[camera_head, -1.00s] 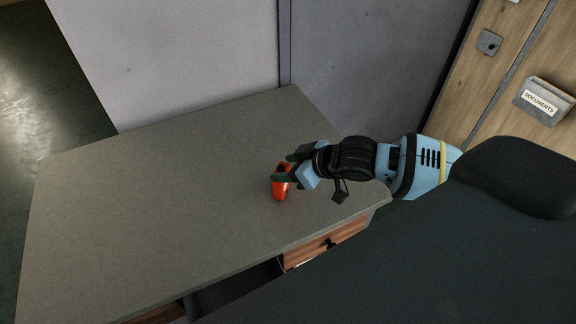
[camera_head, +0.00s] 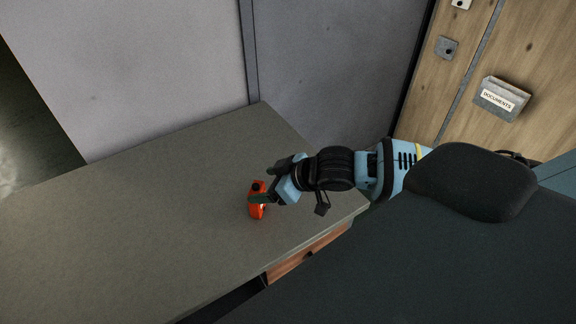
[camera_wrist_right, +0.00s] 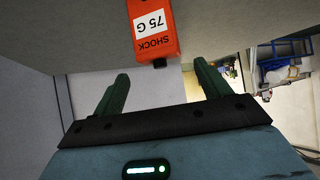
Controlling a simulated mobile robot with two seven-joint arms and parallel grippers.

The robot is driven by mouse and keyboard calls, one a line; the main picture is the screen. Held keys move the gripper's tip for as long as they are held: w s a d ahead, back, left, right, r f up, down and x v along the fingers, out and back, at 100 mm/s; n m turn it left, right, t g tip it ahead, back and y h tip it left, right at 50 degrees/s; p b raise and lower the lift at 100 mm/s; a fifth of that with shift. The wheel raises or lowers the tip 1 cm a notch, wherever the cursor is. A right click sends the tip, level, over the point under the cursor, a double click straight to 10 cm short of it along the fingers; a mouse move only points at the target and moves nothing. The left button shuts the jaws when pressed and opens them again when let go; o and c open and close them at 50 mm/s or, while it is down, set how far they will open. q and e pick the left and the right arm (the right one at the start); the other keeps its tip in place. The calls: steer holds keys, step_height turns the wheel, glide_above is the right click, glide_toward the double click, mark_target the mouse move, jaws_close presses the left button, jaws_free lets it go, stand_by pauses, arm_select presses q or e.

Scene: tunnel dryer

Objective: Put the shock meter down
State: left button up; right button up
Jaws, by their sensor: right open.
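The shock meter (camera_head: 257,210) is a small orange block on the grey desk top (camera_head: 150,215), and it appears to stand there upright. In the right wrist view the shock meter (camera_wrist_right: 152,28) shows a white label reading "SHOCK 75 G", upside down. My right gripper (camera_head: 260,185) is at the meter in the head view, and one finger hides part of it. In the wrist view its green fingers (camera_wrist_right: 160,85) are spread apart, and the meter lies beyond their tips with clear space between them. My left gripper is not in view.
The desk has wooden drawers (camera_head: 295,262) along its front edge. A dark chair (camera_head: 475,185) stands close at the right. Grey wall panels (camera_head: 130,70) rise behind the desk. Its top is clear left of the meter.

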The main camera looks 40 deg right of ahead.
steer(key=p+v, duration=0.1)
steer(key=v, duration=0.9)
steer(key=shift+r, duration=0.2)
steer(key=shift+s+d, duration=0.1)
steer(key=shift+s, duration=0.05)
